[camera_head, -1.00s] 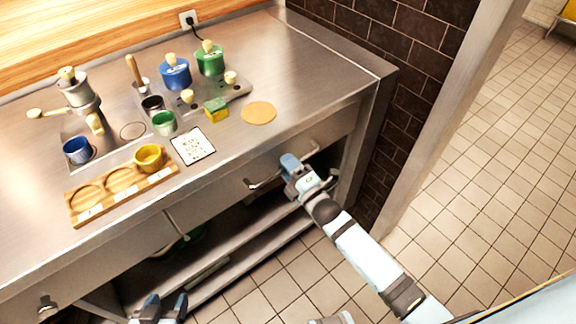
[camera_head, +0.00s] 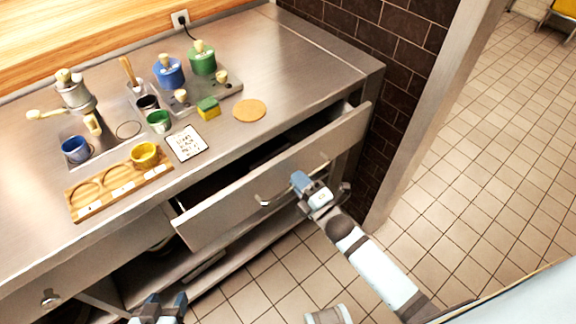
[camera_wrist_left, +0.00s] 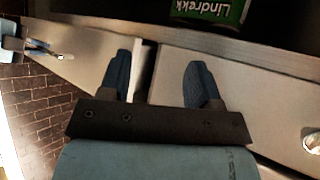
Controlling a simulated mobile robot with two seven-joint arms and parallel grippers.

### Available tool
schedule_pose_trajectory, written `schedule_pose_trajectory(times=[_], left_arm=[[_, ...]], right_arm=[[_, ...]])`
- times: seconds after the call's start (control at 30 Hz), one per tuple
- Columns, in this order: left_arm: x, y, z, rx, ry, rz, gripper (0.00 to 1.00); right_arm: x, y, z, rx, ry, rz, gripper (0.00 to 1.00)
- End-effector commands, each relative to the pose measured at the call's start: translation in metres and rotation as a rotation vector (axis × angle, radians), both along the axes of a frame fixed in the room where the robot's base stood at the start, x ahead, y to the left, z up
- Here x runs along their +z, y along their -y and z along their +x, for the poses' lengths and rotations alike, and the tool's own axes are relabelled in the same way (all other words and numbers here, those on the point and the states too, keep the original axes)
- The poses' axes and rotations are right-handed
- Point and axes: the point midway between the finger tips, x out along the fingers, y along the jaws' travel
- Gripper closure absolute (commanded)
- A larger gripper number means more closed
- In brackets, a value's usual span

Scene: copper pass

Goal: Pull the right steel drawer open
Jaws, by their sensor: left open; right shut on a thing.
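The right steel drawer (camera_head: 228,216) stands pulled out from under the counter, and a dark gap shows its inside behind the front panel. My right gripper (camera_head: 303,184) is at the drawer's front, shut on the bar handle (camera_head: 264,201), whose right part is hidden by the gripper. My left gripper (camera_head: 160,306) is low at the bottom of the head view, open and empty, apart from the drawer. In the left wrist view, its two blue fingers (camera_wrist_left: 160,82) stand wide apart with nothing between them. A green labelled item (camera_wrist_left: 210,10) shows beyond them.
The steel counter (camera_head: 290,60) holds a wooden tray (camera_head: 122,190) with a yellow cup, a blue cup (camera_head: 75,149), canisters, a sponge (camera_head: 208,108) and a round tan disc (camera_head: 249,110). A left drawer handle (camera_head: 50,298) shows at lower left.

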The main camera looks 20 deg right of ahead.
Motion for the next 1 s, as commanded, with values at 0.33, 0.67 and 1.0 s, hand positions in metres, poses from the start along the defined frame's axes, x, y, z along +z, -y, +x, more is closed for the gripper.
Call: schedule_pose_trajectory(times=[0.33,0.67,1.0], left_arm=[[0.013,-0.001,-0.002,0.019,-0.034,-0.014,0.42],[0.024,-0.003,-0.001,0.02,-0.025,-0.006,0.42],[0.028,-0.008,-0.004,0.003,-0.017,0.017,0.42]], right_arm=[[0.002,0.033,-0.092,-0.001,-0.006,-0.001,1.0],[0.001,0.063,-0.175,-0.001,-0.005,-0.001,1.0],[0.001,0.084,-0.231,-0.001,-0.002,-0.001,1.0]])
